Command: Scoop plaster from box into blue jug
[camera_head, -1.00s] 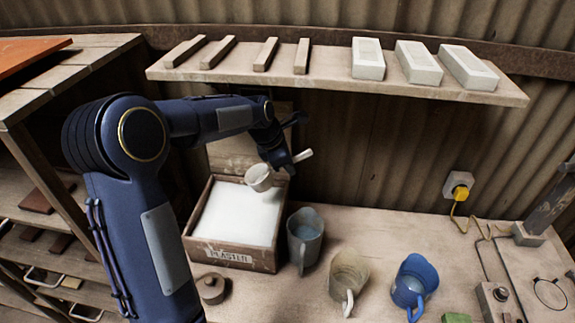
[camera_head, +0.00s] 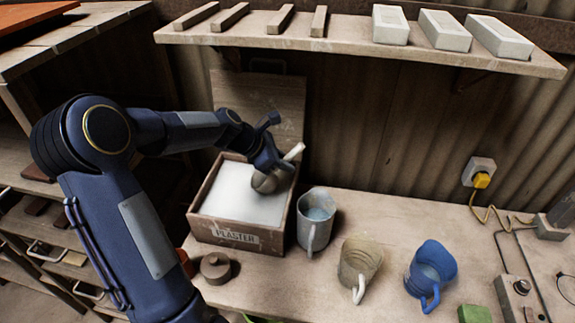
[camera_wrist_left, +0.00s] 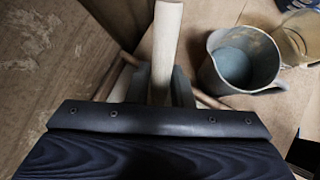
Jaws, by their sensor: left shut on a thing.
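The plaster box (camera_head: 238,237) stands open on the bench, filled with white plaster (camera_head: 240,195), its lid leaning up behind it. My left gripper (camera_head: 275,165) is over the right side of the box, shut on the pale handle of a scoop (camera_head: 266,183). The scoop's bowl is tilted and low at the plaster; whether it holds any cannot be told. The handle (camera_wrist_left: 166,45) also shows in the left wrist view. The blue jug (camera_head: 431,270) stands upright to the right on the bench. My right gripper is out of view.
A grey jug (camera_head: 310,230) stands just right of the box, and a beige jug (camera_head: 358,262) stands between it and the blue jug. A round lidded pot (camera_head: 215,267) sits in front of the box. A shelf (camera_head: 350,55) with bars and blocks overhangs the back.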

